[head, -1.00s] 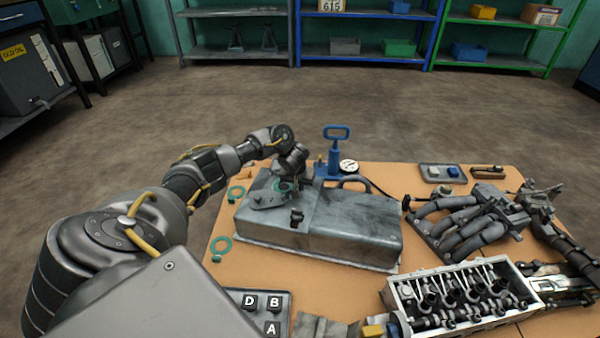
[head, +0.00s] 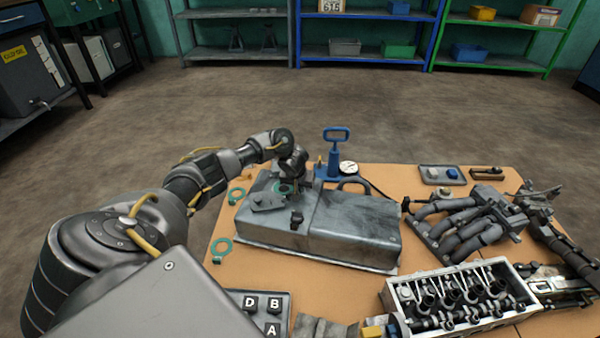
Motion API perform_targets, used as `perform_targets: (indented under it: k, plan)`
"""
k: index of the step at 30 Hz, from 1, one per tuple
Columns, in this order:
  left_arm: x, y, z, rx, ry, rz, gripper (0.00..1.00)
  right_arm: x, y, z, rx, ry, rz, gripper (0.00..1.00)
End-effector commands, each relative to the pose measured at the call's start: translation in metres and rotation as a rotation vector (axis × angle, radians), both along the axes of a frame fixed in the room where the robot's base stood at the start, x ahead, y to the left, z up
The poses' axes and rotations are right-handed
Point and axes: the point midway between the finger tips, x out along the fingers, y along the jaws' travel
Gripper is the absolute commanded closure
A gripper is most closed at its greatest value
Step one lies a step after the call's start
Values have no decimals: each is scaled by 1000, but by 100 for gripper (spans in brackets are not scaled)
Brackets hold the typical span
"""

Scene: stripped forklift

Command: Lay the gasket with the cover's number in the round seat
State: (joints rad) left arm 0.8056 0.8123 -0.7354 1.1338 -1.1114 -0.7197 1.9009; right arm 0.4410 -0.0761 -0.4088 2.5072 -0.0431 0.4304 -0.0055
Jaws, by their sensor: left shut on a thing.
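My left gripper (head: 290,177) is over the back left part of the grey cover (head: 345,227), pointing down. It is shut on a small teal gasket (head: 283,189), which is close above the cover's top or touching it; I cannot tell which. A flat grey plate (head: 267,203) and a dark knob (head: 297,217) are beside it on the cover. The round seat and any numbers cannot be made out.
A blue hand pump (head: 336,155) with a white gauge (head: 348,168) stands behind the cover. Grey manifold pipes (head: 455,225), an open cylinder head (head: 455,300) and a small tray (head: 442,175) fill the right. Lettered blocks (head: 262,307) are in front.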

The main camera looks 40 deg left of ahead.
Motion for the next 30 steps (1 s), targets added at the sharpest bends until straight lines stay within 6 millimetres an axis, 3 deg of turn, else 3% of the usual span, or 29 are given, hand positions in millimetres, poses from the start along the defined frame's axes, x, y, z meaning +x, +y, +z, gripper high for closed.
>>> perform_targets:
  k: [7, 8, 13, 23, 30]
  plan:
    - [0, 0, 0, 0, 1, 0, 100, 0, 0, 4, 0, 0, 0, 64]
    - [0, 0, -1, 0, 0, -1, 88, 0, 0, 3, 0, 0, 0, 64]
    - [0, 0, -1, 0, 0, -1, 66, 0, 0, 3, 0, 0, 0, 64]
    - [-1, 0, 4, 0, 0, 0, 66, 0, 0, 7, 0, 0, 0, 64]
    - [-12, -6, 42, 1, 0, -2, 66, 0, 0, 40, 0, 0, 0, 64]
